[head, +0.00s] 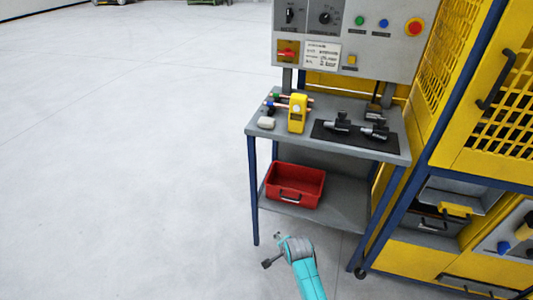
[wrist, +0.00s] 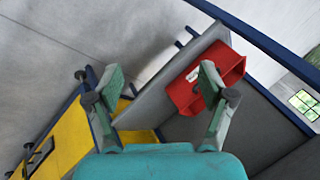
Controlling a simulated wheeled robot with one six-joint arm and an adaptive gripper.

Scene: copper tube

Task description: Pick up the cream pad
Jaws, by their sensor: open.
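The cream pad (head: 267,122) is a small pale block lying near the left front corner of the grey workbench top (head: 345,149) in the head view. It stands left of a yellow device (head: 297,113). My gripper (head: 272,250) is well below and in front of the bench, low over the floor. In the wrist view my gripper (wrist: 160,80) is open with nothing between its two green fingers. The pad does not show in the wrist view.
A red bin (head: 295,185) sits on the bench's lower shelf; it also shows in the wrist view (wrist: 195,92). Black fixtures (head: 372,127) stand on a dark mat at the right. A control panel rises behind, a yellow cage is at the right. Open floor lies left.

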